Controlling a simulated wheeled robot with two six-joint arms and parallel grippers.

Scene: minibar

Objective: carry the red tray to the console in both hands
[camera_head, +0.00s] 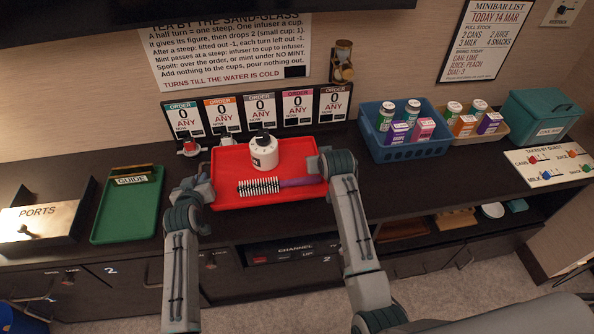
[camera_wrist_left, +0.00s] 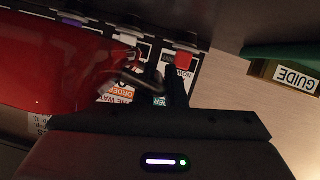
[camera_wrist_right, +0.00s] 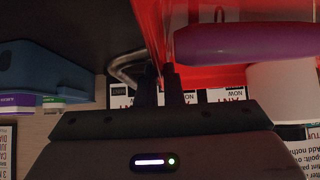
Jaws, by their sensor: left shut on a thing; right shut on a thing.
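The red tray (camera_head: 229,158) is at the console (camera_head: 260,222) in the head view, between my two grippers. It carries a white bottle with a dark cap (camera_head: 264,153) and a hairbrush with a purple handle (camera_head: 262,186). My left gripper (camera_head: 204,180) is shut on the tray's left handle, which shows as a metal loop in the left wrist view (camera_wrist_left: 122,82). My right gripper (camera_head: 318,164) is shut on the right handle, a metal loop in the right wrist view (camera_wrist_right: 128,68). I cannot tell whether the tray touches the console top.
A green tray (camera_head: 127,212) with a guide and a ports box (camera_head: 40,226) stand at left. A blue basket (camera_head: 403,148), a tan basket (camera_head: 489,134) and a teal box (camera_head: 541,116) stand at right. Order cards (camera_head: 260,108) line the wall behind.

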